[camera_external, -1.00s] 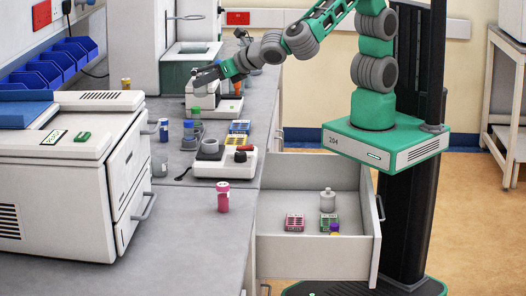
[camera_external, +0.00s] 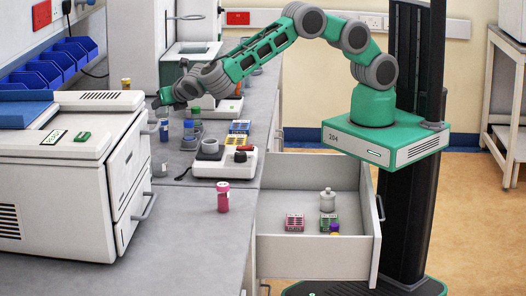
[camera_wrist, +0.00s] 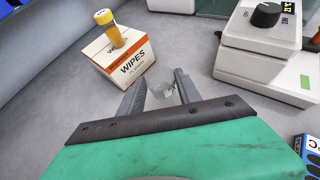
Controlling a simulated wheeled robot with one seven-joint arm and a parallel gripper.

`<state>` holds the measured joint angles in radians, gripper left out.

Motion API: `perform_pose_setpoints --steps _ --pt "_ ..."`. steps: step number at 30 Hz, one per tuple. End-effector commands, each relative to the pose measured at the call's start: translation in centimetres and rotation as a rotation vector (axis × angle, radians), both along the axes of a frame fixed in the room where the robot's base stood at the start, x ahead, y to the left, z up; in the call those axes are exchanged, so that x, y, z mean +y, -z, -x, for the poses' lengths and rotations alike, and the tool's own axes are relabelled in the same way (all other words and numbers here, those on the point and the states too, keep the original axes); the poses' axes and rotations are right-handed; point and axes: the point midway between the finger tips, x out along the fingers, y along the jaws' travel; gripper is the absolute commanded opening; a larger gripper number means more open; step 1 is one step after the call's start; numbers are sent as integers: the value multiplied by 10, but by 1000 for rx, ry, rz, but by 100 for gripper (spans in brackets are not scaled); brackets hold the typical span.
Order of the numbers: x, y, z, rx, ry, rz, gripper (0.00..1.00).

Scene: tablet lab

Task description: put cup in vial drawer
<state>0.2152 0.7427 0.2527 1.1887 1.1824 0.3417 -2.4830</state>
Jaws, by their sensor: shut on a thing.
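In the wrist view a small clear cup (camera_wrist: 163,89) sits between the two fingers of my gripper (camera_wrist: 160,92), which is shut on it. In the external view my gripper (camera_external: 158,101) is over the far left part of the bench, beyond the white machine; I cannot make out the cup there. The vial drawer (camera_external: 285,253) is pulled open at the bench's right side. It holds a white bottle (camera_external: 327,200), a pink rack (camera_external: 294,222), a green rack (camera_external: 328,221) and a purple-capped vial (camera_external: 334,229).
A wipes box (camera_wrist: 122,58) with an orange vial (camera_wrist: 110,30) on it stands close to my gripper. The drawer's front left has bare floor.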

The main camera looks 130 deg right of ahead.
Motion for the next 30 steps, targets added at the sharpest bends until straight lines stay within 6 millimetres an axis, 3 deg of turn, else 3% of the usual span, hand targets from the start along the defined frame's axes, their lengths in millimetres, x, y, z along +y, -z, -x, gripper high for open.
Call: perform_pose_setpoints --steps 7,17,18,25,30 --pt "-3 34 -3 4 -1 -1 3" --pt "-2 39 -4 1 0 0 3" --pt "-2 39 -4 0 -1 0 43" --pt "-2 39 -4 1 0 0 62" --pt "-2 39 -4 1 0 0 62"
